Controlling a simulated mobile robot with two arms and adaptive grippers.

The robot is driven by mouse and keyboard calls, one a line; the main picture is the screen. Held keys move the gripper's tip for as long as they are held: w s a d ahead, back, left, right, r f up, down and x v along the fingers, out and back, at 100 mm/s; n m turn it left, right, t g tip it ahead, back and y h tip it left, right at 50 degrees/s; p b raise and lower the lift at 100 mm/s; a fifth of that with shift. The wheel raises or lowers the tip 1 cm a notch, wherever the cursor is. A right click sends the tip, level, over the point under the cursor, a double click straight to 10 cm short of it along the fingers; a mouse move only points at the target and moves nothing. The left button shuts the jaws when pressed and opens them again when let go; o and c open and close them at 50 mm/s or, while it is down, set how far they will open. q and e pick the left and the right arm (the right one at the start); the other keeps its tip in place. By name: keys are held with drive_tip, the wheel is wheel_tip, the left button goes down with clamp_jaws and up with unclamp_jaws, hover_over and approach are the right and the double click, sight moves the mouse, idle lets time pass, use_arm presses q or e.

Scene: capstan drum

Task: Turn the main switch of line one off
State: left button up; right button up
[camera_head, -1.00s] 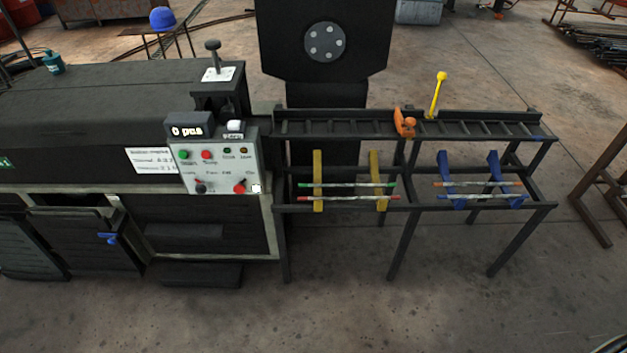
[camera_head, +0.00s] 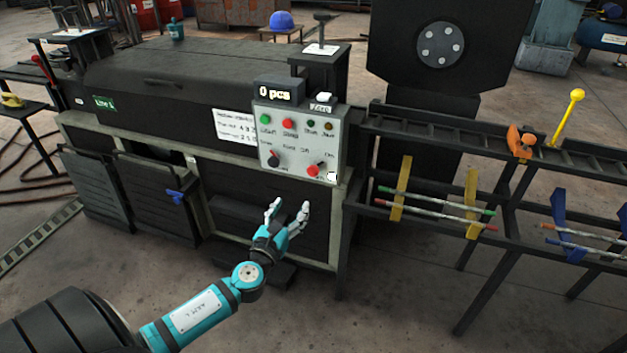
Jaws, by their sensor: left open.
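The control panel (camera_head: 297,137) of the machine with the green line label (camera_head: 104,103) faces me in the head view. A red rotary knob (camera_head: 314,170) sits at its lower right; small lettering near it is hard to read, and its position is not clear. A black rotary knob (camera_head: 274,160) sits to its left. My left gripper (camera_head: 288,211) is open and empty, below the panel in the picture and apart from the knobs. My right gripper is not in view.
Above the knobs are a green button (camera_head: 264,120), a red button (camera_head: 288,123) and a display (camera_head: 278,92) reading 0 pcs. A rack (camera_head: 460,140) with a yellow lever (camera_head: 567,117) extends right. Bare floor lies in front.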

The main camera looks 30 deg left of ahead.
use_arm(q)
approach(312, 172)
drive_tip(key=x, duration=0.2)
drive_tip(key=b+x, duration=0.2)
drive_tip(key=x, duration=0.5)
drive_tip(key=shift+w, duration=0.4)
drive_tip(key=shift+w+a, duration=0.2)
drive_tip(key=shift+w, duration=0.35)
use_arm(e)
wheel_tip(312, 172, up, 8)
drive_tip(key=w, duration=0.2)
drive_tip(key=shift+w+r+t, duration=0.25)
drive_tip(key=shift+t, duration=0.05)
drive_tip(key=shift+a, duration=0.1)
use_arm(q)
drive_tip(key=c, duration=1.2)
drive_tip(key=shift+o, duration=0.2)
